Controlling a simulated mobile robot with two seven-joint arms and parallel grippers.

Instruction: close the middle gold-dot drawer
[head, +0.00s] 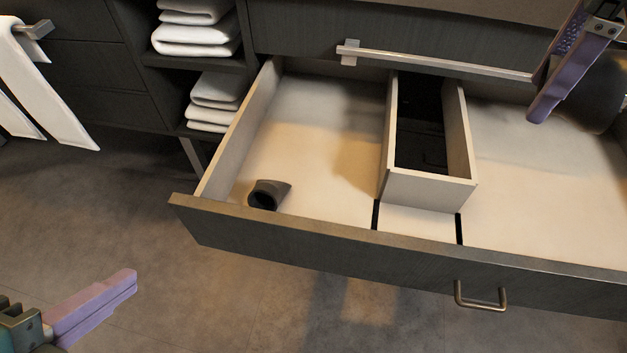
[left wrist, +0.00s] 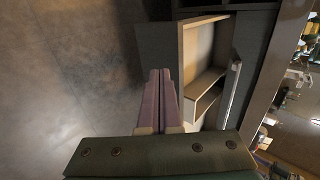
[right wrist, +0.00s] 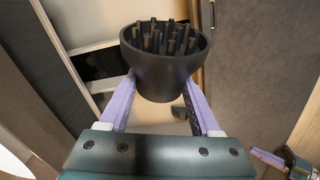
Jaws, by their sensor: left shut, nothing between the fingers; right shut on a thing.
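A wide drawer (head: 330,240) is pulled open below the counter, with a dark front and a metal bar handle (head: 480,297). I see no gold dot on it. It also shows in the left wrist view (left wrist: 188,55). My left gripper (head: 134,276) is shut and empty, left of the drawer front and apart from it. My right gripper (head: 537,112) is shut on a black diffuser (head: 592,95), above the right part of the drawer. The diffuser's pronged, round cup fills the space between the fingers in the right wrist view (right wrist: 166,72).
Inside the drawer are a small dark nozzle (head: 266,194) and a pale boxed divider (head: 425,188) with a dark opening. A metal rail (head: 440,64) runs above. Folded towels (head: 197,38) fill shelves at left; white cloth (head: 45,90) hangs far left. Floor in front is clear.

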